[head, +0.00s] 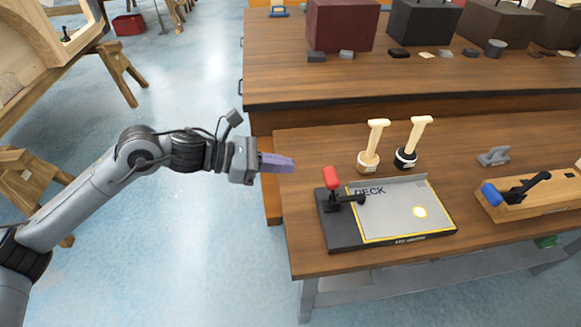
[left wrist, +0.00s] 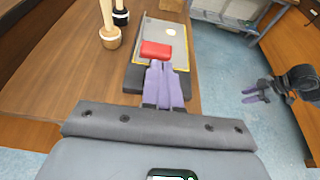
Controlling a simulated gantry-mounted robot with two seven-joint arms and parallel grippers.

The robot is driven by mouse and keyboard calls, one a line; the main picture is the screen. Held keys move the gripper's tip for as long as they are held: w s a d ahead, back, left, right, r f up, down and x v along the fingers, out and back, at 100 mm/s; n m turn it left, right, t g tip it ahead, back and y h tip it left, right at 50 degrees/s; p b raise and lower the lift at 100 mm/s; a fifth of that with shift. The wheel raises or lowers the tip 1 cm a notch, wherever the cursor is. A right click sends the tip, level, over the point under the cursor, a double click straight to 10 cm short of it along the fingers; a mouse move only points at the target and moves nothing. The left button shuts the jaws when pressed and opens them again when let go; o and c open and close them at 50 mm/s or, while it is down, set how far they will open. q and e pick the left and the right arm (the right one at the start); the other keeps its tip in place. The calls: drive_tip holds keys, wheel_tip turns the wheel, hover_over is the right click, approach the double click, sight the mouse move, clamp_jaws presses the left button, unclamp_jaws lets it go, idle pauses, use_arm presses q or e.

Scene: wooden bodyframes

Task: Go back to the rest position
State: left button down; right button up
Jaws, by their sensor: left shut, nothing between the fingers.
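My left gripper (head: 289,164) reaches in from the left in the head view, its purple fingers shut and empty. It hangs near the left edge of the front workbench, up and left of the DECK fixture (head: 400,215), apart from it. In the left wrist view my left fingers (left wrist: 160,68) lie together in front of the fixture's red clamp handle (left wrist: 156,50). My right gripper (left wrist: 252,95) shows at the right of the left wrist view, over the blue floor, with its two purple fingers apart. It is outside the head view.
The front workbench (head: 300,235) holds two wooden-handled tools (head: 370,160) and a blue-handled clamp on a wooden block (head: 545,200). Behind it a longer bench (head: 290,80) carries several large blocks. A wooden frame (head: 75,30) stands upper left. The floor at left is mostly open.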

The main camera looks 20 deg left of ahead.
use_arm(q)
drive_tip(key=s+d+f+g+p, duration=0.1)
drive_tip(key=s+d+f, duration=0.2)
drive_tip(key=s+f, duration=0.1)
drive_tip(key=s+d+f+n+g+h+p, duration=0.1)
drive_tip(key=s+d+f, duration=0.2)
drive_tip(key=s+f, duration=0.1)
drive_tip(key=s+d+f+n+g+h+p, duration=0.1)
drive_tip(key=s+d+f+p, duration=0.1)
drive_tip(key=s+d+f, duration=0.2)
drive_tip(key=shift+f, duration=0.45)
drive_tip(key=s+d+n+t+p, duration=0.3)
drive_tip(key=s+d+n, duration=0.3)
drive_tip(key=n, duration=0.1)
drive_tip(key=s+a+f+m+g+y+p, duration=0.1)
drive_tip(key=s+a+f+m+y, duration=0.1)
drive_tip(key=s+a+m+y, duration=0.65)
drive_tip(key=w+a+f+m+g+y+p, duration=0.15)
drive_tip(key=a+m, duration=0.45)
drive_tip(key=m, duration=0.8)
drive_tip(key=s+a+f+m+y+p, duration=0.1)
drive_tip(key=s+a+f+m+y, duration=0.2)
drive_tip(key=s+a+m+y, duration=0.55)
drive_tip(key=w+r+m+h+p, duration=0.1)
drive_tip(key=w+r+h+p, duration=0.1)
drive_tip(key=r+p, duration=1.6)
drive_tip(key=w+d+r+m+h+p, duration=0.1)
drive_tip(key=r+m+h+p, duration=0.1)
drive_tip(key=r+p, duration=1.7)
drive_tip(key=shift+w+r, duration=0.4)
